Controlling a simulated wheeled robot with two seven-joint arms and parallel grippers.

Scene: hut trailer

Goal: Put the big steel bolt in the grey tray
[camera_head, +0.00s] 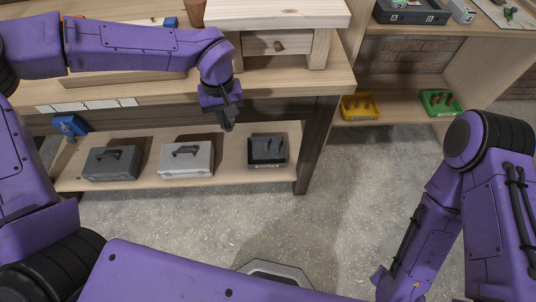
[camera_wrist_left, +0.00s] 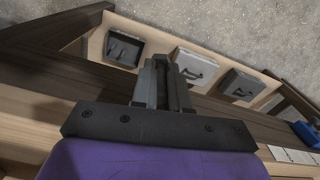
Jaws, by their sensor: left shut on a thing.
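My left gripper (camera_head: 229,124) points down in front of the wooden bench edge, above and left of the grey tray. In the left wrist view its fingers (camera_wrist_left: 165,72) are shut on a thin grey thing, which I take for the big steel bolt; it is mostly hidden between the fingers. The dark grey tray (camera_head: 254,158) sits on the low shelf, at its right end, with a label on its front and dark pieces inside. It also shows in the left wrist view (camera_wrist_left: 132,47), apart from the gripper. My right gripper is out of view.
A light grey case (camera_head: 186,170) and a darker case (camera_head: 112,174) stand left of the tray on the low shelf (camera_head: 225,144). The bench top (camera_head: 290,88) overhangs it. A yellow tray (camera_head: 360,118) and a green tray (camera_head: 439,114) stand right. The floor in front is clear.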

